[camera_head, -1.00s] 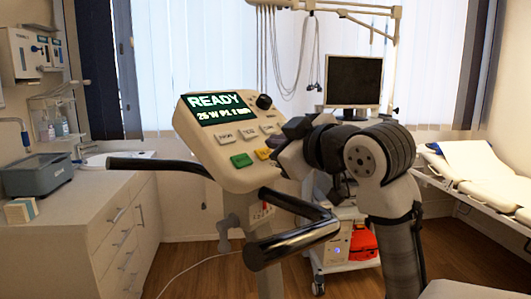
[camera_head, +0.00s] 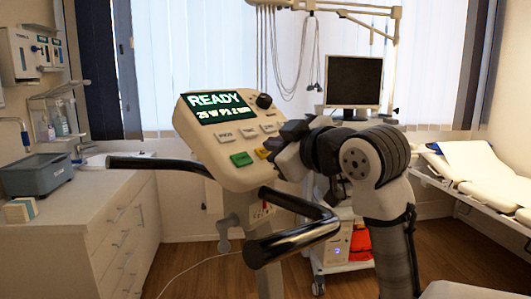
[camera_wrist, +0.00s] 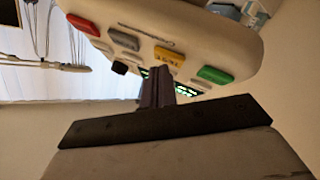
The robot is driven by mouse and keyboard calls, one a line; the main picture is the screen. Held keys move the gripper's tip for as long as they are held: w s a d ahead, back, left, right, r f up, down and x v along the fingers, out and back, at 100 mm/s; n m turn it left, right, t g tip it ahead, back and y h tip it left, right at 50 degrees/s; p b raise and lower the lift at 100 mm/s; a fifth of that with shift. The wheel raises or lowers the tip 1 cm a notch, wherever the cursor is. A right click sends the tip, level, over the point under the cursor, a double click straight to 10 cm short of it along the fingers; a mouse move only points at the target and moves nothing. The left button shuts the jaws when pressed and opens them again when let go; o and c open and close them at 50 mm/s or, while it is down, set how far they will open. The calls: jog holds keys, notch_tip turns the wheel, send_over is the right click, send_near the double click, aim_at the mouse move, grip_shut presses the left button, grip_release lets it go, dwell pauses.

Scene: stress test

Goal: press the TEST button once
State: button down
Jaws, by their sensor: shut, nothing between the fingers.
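The exercise machine's cream console (camera_head: 215,165) stands in the middle of the head view, its screen (camera_head: 212,107) reading READY. The TEST button seems to be the yellow one (camera_head: 263,153) in the lower row, beside the green button (camera_head: 241,159). In the wrist view the yellow button (camera_wrist: 169,57) carries upside-down lettering that looks like TEST. My gripper (camera_head: 273,147) is shut and empty, its tips close to the yellow button. In the wrist view my gripper (camera_wrist: 157,82) points towards the panel, near that button. I cannot tell whether it touches.
A grey button (camera_wrist: 122,38) and a red button (camera_wrist: 83,24) lie in the same row. A black knob (camera_head: 264,101) is at the console's upper right. The black handlebar (camera_head: 295,232) curves below my arm. A monitor cart (camera_head: 335,235) stands behind.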

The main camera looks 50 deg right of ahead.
jog(key=shift+w+f, duration=0.2)
jog(key=shift+f, duration=0.05)
dwell(0.8)
jog(key=shift+r, duration=0.1)
jog(key=shift+s+r+p, duration=0.3)
jog(key=shift+s+r, duration=0.2)
jog(key=shift+r, duration=0.1)
jog(key=shift+s+r+p, duration=0.75)
jog(key=shift+r, duration=0.2)
jog(key=shift+s+r+p, duration=0.75)
jog(key=shift+r, duration=0.2)
jog(key=shift+r, duration=0.1)
